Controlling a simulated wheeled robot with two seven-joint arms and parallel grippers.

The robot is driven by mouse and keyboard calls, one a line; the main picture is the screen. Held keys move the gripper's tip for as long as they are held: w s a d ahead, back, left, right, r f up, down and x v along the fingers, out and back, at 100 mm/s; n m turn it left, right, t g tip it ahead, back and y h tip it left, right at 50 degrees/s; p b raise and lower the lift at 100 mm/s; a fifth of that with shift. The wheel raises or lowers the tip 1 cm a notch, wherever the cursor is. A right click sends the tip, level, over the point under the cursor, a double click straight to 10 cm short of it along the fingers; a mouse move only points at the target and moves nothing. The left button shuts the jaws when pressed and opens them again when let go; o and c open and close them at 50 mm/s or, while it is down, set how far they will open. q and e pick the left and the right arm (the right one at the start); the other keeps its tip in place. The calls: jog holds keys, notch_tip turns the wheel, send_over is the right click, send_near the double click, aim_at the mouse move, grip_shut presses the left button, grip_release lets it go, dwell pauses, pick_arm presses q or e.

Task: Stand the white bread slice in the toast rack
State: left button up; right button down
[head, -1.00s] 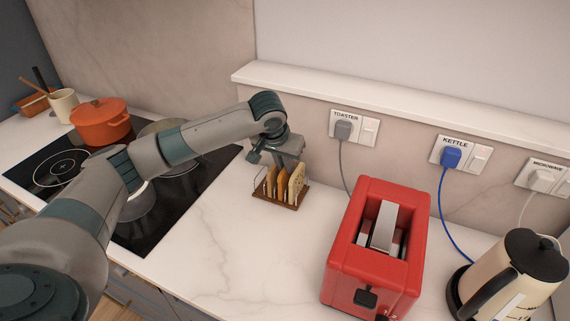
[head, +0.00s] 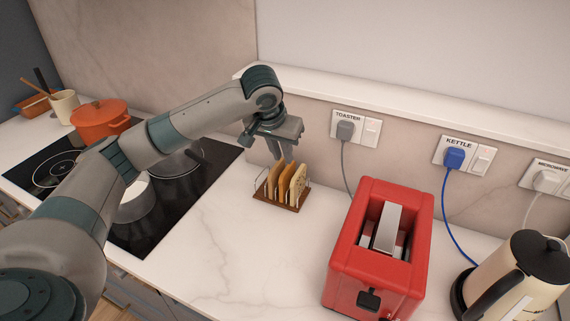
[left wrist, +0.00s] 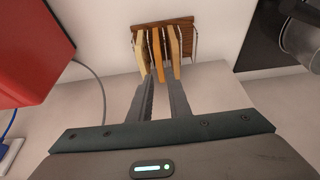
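The wooden toast rack (head: 290,207) stands on the counter with three slices upright in it. The slice at the right end (head: 298,186) is the palest, cream with a speckled face. The middle slice (head: 286,180) and left slice (head: 272,181) look more golden-brown in the head view. I cannot tell for sure which is the white bread slice. The rack also shows in the left wrist view (left wrist: 150,29). My left gripper (head: 277,156) is just above the rack, its two fingers apart, with nothing visible between them. My right gripper is out of view.
A red toaster (head: 344,252) stands right of the rack, with a cream kettle (head: 522,278) beyond. An orange pot (head: 99,121) and steel pans sit on the black hob at left. The wall ledge and sockets are behind. Counter in front of the rack is clear.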

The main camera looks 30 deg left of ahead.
pick_arm(q)
jog(key=shift+b+v, duration=0.4)
jog(key=shift+v, duration=2.3)
